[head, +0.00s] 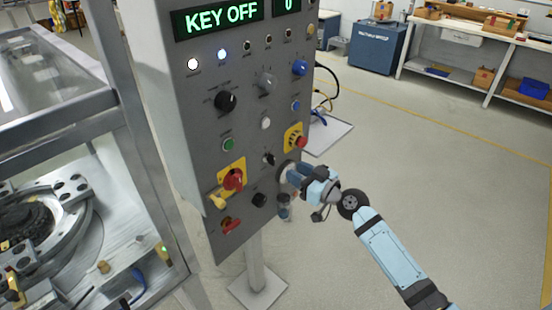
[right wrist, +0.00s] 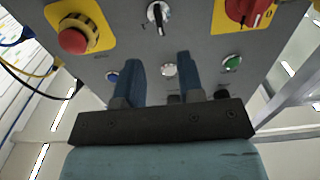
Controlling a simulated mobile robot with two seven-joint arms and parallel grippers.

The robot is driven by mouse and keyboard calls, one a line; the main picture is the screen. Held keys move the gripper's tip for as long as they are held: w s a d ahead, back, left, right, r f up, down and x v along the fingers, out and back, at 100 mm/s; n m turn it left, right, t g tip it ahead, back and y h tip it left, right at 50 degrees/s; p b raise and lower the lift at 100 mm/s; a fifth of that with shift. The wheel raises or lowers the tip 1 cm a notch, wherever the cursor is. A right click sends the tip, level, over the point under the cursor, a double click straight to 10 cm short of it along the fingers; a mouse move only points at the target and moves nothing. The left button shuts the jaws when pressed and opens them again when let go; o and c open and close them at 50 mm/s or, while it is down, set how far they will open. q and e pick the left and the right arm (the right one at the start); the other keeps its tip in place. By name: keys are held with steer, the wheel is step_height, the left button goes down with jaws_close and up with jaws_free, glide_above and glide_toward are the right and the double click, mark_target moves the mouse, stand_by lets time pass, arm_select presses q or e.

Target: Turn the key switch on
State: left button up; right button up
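The grey control panel (head: 245,130) stands on a post, and its display (head: 218,17) reads KEY OFF. A small black-ringed switch with a silver piece (head: 268,159) sits between the red stop button and the red rotary handle. It looks like the key switch, and it also shows at the top of the right wrist view (right wrist: 158,15). My right gripper (head: 288,174) is at the panel's lower right edge, just beside this switch. In the right wrist view its two blue fingers (right wrist: 160,65) stand apart with nothing held between them. Contact with the panel cannot be told. My left gripper is not in view.
A red stop button (head: 301,142) on yellow and a red rotary handle (head: 233,179) flank the switch. A black knob (head: 259,200) is below. A metal-framed machine (head: 100,200) stands at left. The floor at right is clear up to the workbench (head: 480,50).

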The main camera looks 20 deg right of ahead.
mark_target(274, 160)
steer(key=p+x, duration=0.1)
steer(key=x, duration=0.7)
steer(key=shift+c, duration=0.2)
jaws_close()
